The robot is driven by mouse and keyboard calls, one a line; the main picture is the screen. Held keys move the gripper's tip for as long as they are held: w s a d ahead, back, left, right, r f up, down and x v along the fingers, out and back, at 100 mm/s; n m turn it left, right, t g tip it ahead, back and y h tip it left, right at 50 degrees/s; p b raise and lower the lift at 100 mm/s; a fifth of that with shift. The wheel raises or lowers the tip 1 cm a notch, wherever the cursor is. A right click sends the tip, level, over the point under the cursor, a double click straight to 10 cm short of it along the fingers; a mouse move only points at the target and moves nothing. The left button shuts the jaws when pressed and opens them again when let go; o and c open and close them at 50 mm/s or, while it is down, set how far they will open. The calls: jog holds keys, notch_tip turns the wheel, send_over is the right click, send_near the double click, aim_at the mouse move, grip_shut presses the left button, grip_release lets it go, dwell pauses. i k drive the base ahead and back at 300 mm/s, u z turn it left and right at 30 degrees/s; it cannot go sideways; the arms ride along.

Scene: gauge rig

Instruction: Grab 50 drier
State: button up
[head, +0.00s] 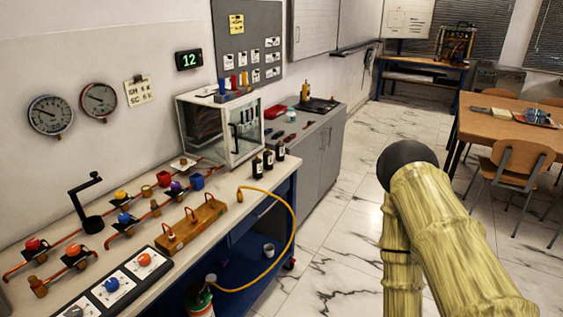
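No thing in the head view carries a readable "50", and I cannot tell which one is the drier. Three small dark bottles with pale labels, left (257,165), middle (268,161) and right (280,150), stand upright on the bench in front of a glass-sided cabinet (218,135). Copper pipes with red, blue, yellow and purple fittings (123,217) run along the bench (232,208). My arm, in a yellowish sleeve, is at the right, away from the bench; my gripper is out of view.
Two round gauges (50,115) (98,99), a note (139,92) and a display reading 12 (189,60) are on the wall. A yellow hose (293,222) loops off the bench front. A grey cabinet (322,150) adjoins it.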

aim_at(280, 147)
jog(key=z, duration=0.6)
jog(key=i, duration=1.4)
jog(key=u, duration=0.4)
